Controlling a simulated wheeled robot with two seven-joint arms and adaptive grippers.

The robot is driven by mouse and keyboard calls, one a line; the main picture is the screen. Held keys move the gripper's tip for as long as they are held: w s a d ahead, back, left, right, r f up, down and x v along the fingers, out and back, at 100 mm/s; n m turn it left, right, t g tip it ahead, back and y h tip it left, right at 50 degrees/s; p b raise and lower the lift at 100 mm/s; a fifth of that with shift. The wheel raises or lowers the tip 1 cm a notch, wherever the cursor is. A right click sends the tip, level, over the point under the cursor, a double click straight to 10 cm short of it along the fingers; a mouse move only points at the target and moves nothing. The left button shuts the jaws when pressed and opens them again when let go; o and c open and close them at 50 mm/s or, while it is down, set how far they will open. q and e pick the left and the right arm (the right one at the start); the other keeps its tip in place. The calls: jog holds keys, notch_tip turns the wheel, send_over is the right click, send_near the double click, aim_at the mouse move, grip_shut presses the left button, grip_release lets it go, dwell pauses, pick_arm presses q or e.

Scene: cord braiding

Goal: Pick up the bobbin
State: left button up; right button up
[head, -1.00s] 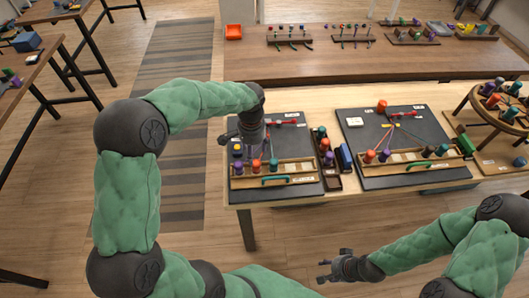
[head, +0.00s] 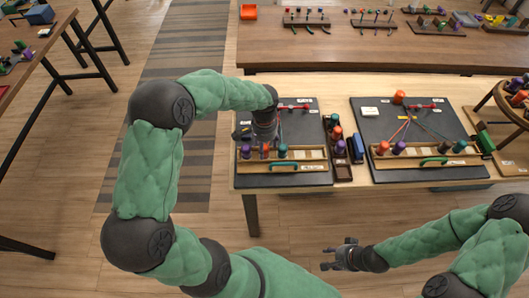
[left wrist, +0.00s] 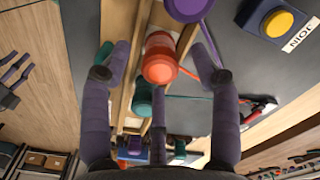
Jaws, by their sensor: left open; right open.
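A wooden rack (head: 310,167) on the left black board (head: 300,120) holds a purple bobbin (head: 245,152), an orange-red bobbin (head: 265,150) and a teal bobbin (head: 283,152) in a row. My left gripper (head: 264,137) points down just behind this row. In the left wrist view its spread fingers are on both sides of the orange-red bobbin (left wrist: 160,60); I cannot tell whether they touch it. The teal bobbin (left wrist: 143,98) is partly hidden by a finger, and the purple bobbin (left wrist: 188,8) is at the top edge. My right gripper (head: 335,257) is open and empty, over the floor.
A blue box with a yellow button (left wrist: 278,22) labelled JOIN is beside the rack.

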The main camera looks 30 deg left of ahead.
pick_arm(q)
jog(key=shift+f, duration=0.95)
grip_shut()
jog(key=shift+r, duration=0.15)
